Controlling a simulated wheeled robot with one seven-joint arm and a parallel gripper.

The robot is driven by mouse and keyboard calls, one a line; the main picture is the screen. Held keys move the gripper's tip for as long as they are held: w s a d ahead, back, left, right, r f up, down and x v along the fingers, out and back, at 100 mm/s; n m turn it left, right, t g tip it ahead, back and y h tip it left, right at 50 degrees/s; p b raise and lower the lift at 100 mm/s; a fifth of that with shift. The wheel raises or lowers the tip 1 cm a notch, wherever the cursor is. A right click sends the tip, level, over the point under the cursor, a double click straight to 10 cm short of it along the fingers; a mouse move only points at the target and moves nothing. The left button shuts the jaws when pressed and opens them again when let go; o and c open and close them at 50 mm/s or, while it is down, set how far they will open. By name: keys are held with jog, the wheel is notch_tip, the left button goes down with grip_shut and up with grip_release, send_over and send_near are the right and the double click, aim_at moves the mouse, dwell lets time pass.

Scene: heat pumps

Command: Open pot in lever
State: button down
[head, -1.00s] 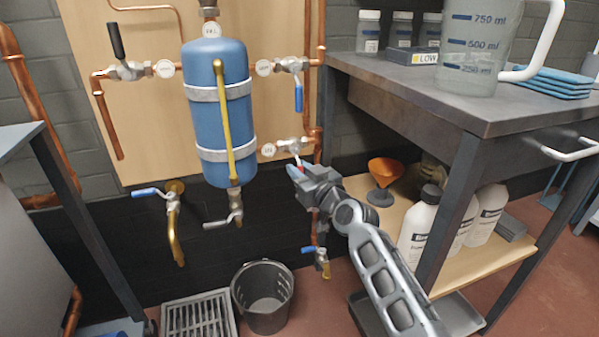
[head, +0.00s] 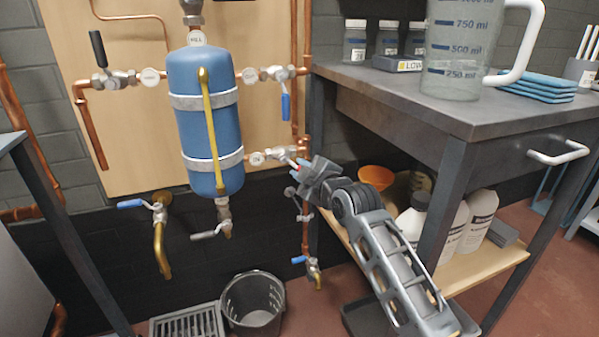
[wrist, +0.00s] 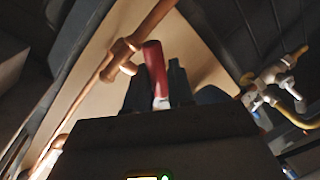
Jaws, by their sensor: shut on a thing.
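The blue pot (head: 208,125), a vertical tank with two grey bands and a yellow tube in front, hangs on the wooden panel. A brass-and-steel valve (head: 281,153) sits on the pipe at its lower right, beside a round tag (head: 257,158) that is too small to read. My gripper (head: 304,166) is at this valve and hides much of its lever. In the wrist view, the red lever (wrist: 155,70) stands between the two dark fingers, with its tip beyond them. The gripper is shut on this lever.
A workbench (head: 400,95) with a measuring jug (head: 455,50) stands right of my arm. Below are a bucket (head: 253,305), a floor grate (head: 188,325) and a drain valve (head: 312,268). Blue-handled valve (head: 284,100) hangs above the gripper. Bottles (head: 448,225) stand on the lower shelf.

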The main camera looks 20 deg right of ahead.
jog(key=r+n+p, duration=0.1)
jog(key=r+n+h+p, duration=0.1)
jog(key=n, duration=0.1)
jog(key=shift+d+n+p, duration=0.3)
jog(key=shift+d+p, duration=0.1)
jog(key=shift+r+n+h+p, duration=0.35)
jog(key=shift+n+h+p, duration=0.15)
jog(key=shift+n+p, duration=0.55)
jog(key=c, duration=1.1)
grip_release()
jog(key=shift+s, duration=0.1)
jog(key=s, duration=0.2)
jog(key=s+r+p, duration=0.1)
jog(key=s, duration=0.2)
jog(key=s+p, duration=0.1)
jog(key=s, duration=0.1)
jog(key=shift+s+r, duration=0.25)
